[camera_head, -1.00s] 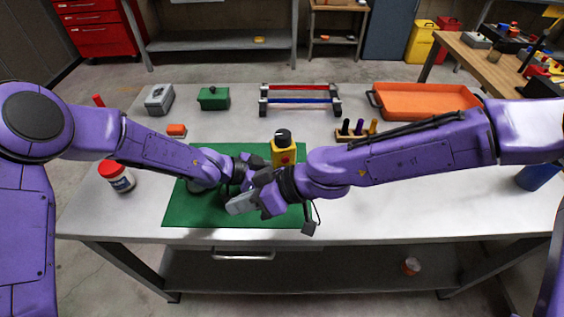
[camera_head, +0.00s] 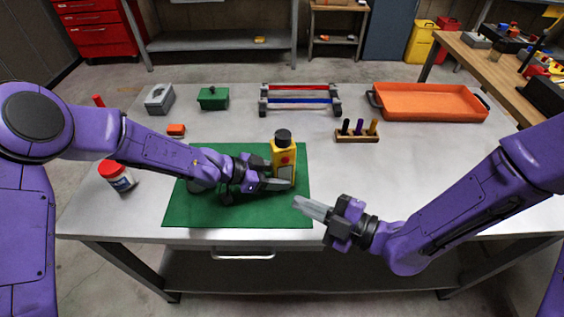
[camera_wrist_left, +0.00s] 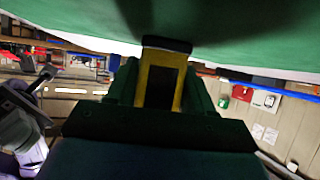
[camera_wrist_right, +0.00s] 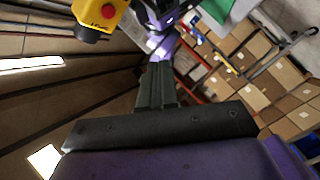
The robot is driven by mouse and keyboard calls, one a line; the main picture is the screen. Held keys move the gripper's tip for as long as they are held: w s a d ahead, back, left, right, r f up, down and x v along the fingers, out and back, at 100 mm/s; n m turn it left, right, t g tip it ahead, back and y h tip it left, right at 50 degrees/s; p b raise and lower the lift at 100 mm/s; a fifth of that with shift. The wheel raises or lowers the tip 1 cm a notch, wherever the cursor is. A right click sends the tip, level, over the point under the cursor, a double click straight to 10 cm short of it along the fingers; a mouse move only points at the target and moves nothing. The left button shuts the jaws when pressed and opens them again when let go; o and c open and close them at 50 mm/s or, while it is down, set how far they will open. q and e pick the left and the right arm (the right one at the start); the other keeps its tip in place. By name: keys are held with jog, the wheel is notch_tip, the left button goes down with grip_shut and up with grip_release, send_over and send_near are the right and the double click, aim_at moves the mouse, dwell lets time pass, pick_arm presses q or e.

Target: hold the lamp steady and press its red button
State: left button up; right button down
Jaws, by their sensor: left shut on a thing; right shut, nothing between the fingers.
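The lamp (camera_head: 283,152) is yellow with a black cap and stands upright on the green mat (camera_head: 240,212). Its red button (camera_head: 285,161) faces the front in the head view. My left gripper (camera_head: 287,184) is shut on the lower part of the lamp; the left wrist view shows the yellow body (camera_wrist_left: 159,80) between the fingers. My right gripper (camera_head: 300,203) is shut and empty, to the lower right of the lamp and apart from it. The right wrist view shows the lamp (camera_wrist_right: 98,12) at upper left, with the red button (camera_wrist_right: 107,11) visible, clear of the fingertips (camera_wrist_right: 157,68).
A red-capped jar (camera_head: 117,176) stands at left. A rack with red and blue bars (camera_head: 300,100), a wooden block with pegs (camera_head: 357,136) and an orange tray (camera_head: 428,103) are farther back. The table right of the mat (camera_head: 400,180) is largely clear.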

send_near(274, 162)
jog(key=x, duration=0.4)
jog(key=shift+s+a, duration=0.25)
jog(key=shift+s, duration=0.1)
dwell(1.6)
jog(key=shift+w+a, duration=0.1)
jog(key=shift+w, duration=0.3)
jog(key=shift+w, duration=0.15)
dwell(0.4)
jog(key=shift+s, duration=0.6)
pick_arm(q)
jog(key=o, duration=1)
pick_arm(e)
jog(key=s+d, duration=0.1)
jog(key=s, duration=0.4)
jog(key=shift+s+d, duration=0.35)
jog(key=shift+s, duration=0.05)
